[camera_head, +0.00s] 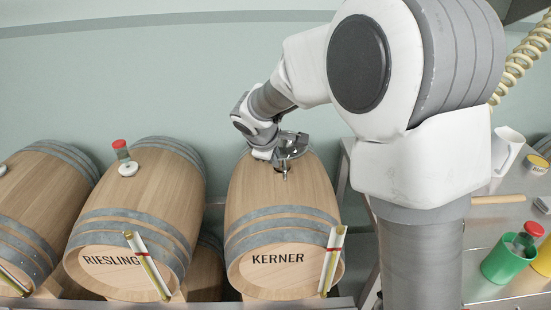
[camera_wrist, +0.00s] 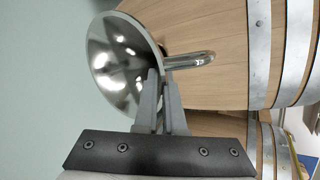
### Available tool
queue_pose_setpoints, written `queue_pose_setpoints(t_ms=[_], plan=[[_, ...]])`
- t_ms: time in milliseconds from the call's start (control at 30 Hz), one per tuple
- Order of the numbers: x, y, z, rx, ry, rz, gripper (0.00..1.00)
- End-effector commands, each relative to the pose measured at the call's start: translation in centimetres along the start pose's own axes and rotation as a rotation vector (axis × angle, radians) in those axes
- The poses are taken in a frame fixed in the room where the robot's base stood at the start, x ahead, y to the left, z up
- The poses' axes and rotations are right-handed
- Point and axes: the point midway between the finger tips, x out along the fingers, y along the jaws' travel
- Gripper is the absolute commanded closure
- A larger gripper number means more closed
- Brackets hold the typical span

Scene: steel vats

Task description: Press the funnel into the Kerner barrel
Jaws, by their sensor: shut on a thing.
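The Kerner barrel (camera_head: 283,200) lies on its side in the middle of the head view, its lettered end facing me. My gripper (camera_head: 276,152) is over the upper part of this barrel. It is shut on the shiny steel funnel (camera_head: 294,143), whose narrow spout (camera_head: 285,174) points down. The barrel's wood (camera_wrist: 218,60) is right behind. I cannot see the bung hole, nor whether the spout touches the barrel.
The Riesling barrel (camera_head: 140,215) stands to the left, with a red-topped stopper (camera_head: 121,150) on it. Sight tubes (camera_head: 332,262) lean against the barrel fronts. On the right, a steel bench (camera_head: 490,215) holds a green cup (camera_head: 508,262) and a white jug (camera_head: 508,150).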

Motion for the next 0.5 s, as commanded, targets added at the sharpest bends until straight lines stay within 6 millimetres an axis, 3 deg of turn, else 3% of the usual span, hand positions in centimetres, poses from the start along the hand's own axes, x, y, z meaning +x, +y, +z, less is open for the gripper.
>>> queue_pose_setpoints(t_ms=[500], plan=[[0.95,-0.59,-0.01,0.000,0.000,0.001,1.00]])
